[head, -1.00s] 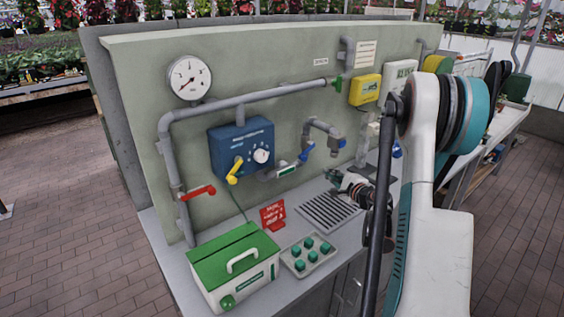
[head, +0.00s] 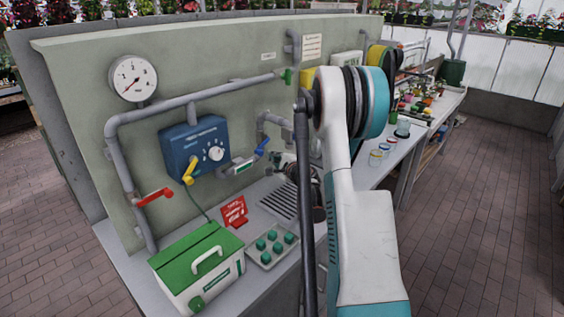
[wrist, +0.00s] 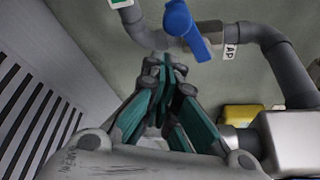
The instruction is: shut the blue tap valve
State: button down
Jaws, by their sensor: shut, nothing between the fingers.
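The blue tap valve handle (head: 262,146) is on the grey pipe right of the blue control box in the head view. In the wrist view the handle (wrist: 187,28) shows large at the top centre, slanting across the grey pipe beside a partly visible "AP" label. My gripper (wrist: 167,66) is shut and empty, its teal-lined fingertips just below the handle in that picture. I see no clear contact, though the exact gap is hard to judge. In the head view my arm hides most of the gripper (head: 280,159), close to the right of the handle.
A red lever (head: 155,197), yellow lever (head: 189,172) and green lever (head: 288,76) are on the same panel. A drain grate (head: 280,203), red sign (head: 234,211), button tray (head: 271,247) and green-lidded box (head: 200,264) occupy the bench below. A yellow box (wrist: 242,114) is near the gripper.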

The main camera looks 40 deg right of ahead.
jog(key=shift+a+r, duration=0.35)
jog(key=shift+a, duration=0.45)
jog(key=shift+s+a+r+b, duration=0.1)
jog(key=shift+a+r+b, duration=0.2)
jog(key=shift+r, duration=0.15)
jog(key=shift+a+r+b, duration=0.25)
jog(key=shift+r+b, duration=0.05)
jog(key=shift+r, duration=0.15)
